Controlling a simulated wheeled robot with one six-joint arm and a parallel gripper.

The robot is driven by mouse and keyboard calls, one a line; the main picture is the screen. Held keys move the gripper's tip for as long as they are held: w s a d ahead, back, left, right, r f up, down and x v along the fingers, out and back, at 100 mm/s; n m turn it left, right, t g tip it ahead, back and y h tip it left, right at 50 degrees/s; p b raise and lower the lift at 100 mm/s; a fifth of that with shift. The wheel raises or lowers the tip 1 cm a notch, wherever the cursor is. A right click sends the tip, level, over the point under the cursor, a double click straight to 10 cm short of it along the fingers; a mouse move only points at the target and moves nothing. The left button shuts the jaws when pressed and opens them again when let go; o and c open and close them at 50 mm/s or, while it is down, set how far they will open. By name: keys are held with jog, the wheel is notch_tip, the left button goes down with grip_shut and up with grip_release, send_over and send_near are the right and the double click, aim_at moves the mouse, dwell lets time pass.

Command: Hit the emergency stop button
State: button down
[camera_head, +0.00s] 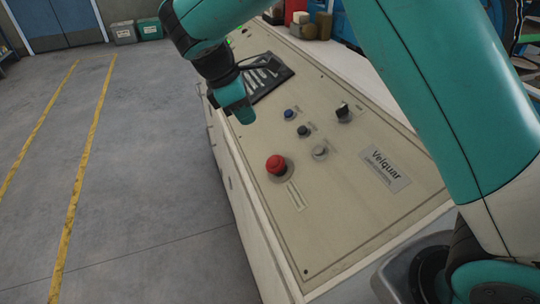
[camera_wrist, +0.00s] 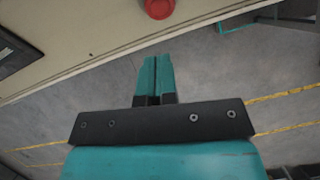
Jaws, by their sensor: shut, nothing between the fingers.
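The emergency stop button is a red mushroom button (camera_head: 276,165) on the beige control panel (camera_head: 340,215), near its left edge in the head view. It also shows at the top of the wrist view (camera_wrist: 159,8), partly cut off by the frame edge. My gripper (camera_head: 245,113) is above the panel's left edge, up the panel from the red button and apart from it. In the wrist view the two teal fingers (camera_wrist: 158,65) are together with nothing between them, and the red button lies beyond their tips.
A blue button (camera_head: 289,114), a black knob (camera_head: 343,112) and small grey and dark buttons (camera_head: 320,152) sit to the right of the red button. A dark screen (camera_head: 268,77) is set farther up the panel. Open grey floor (camera_head: 140,200) with yellow lines lies to the left.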

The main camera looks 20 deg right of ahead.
aim_at(274, 161)
jog(key=shift+f, duration=0.1)
jog(key=p+x, duration=0.2)
jog(key=x, duration=1.2)
jog(key=shift+a, duration=0.1)
